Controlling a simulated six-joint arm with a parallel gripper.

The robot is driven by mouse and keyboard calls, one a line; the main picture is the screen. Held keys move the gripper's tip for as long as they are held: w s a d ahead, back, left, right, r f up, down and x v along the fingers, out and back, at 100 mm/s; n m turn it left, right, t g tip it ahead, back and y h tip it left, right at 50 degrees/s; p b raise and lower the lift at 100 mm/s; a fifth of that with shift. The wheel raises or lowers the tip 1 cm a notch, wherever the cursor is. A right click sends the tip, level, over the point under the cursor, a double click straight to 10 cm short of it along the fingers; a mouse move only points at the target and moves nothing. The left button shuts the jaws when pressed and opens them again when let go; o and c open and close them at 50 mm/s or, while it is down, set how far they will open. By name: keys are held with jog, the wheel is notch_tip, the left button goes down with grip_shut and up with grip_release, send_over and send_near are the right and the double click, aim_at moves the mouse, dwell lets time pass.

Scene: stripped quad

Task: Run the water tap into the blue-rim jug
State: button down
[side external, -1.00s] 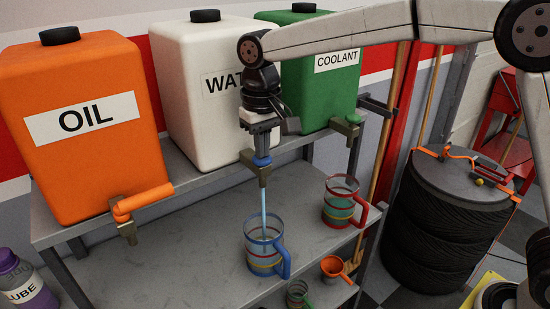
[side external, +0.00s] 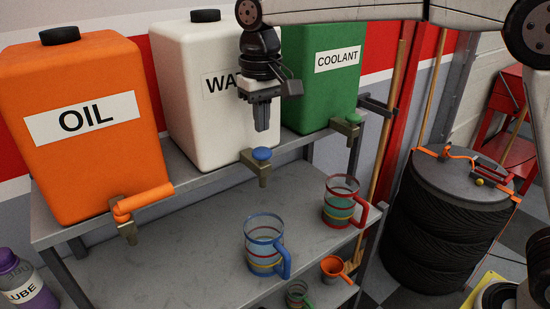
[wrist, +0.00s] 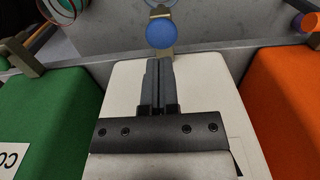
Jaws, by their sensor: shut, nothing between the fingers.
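The white water tank (side external: 185,110) stands on the upper shelf, its label partly hidden behind my gripper. Its tap (side external: 264,172) has a blue button (side external: 262,154) on top, which also shows in the wrist view (wrist: 161,34). No stream comes from the spout. The blue-rim jug (side external: 266,262) stands upright on the lower shelf below the tap. It looks bluish inside, with coloured bands on its wall; the liquid level is hard to tell. My gripper (side external: 262,128) is shut and empty, pointing down above the blue button and apart from it.
The orange oil tank (side external: 80,130), with an orange tap handle (side external: 143,202), stands left. The green coolant tank (side external: 322,90) stands right. A red-rim jug (side external: 341,205), an orange funnel (side external: 333,268) and a small green-handled jug (side external: 298,294) are right of the blue-rim jug.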

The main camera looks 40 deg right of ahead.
notch_tip(320, 180, up, 8)
jog(key=shift+r, duration=0.2)
dwell(0.3)
send_near(262, 150)
jog(key=d+f, duration=0.3)
jog(key=d, duration=0.1)
jog(key=s+d+f+t, duration=0.1)
jog(key=s+d+f, duration=0.4)
jog(key=f, duration=0.3)
jog(key=s+d+f+t, duration=0.1)
jog(key=s+d+f, duration=0.35)
jog(key=f, duration=0.25)
jog(key=s+d+f, duration=0.3)
jog(key=s+f, duration=0.3)
jog(key=s, duration=0.2)
jog(key=shift+s+d+f+t, duration=0.15)
jog(key=shift+s+f+t, duration=0.15)
jog(key=shift+s, duration=0.05)
dwell(0.8)
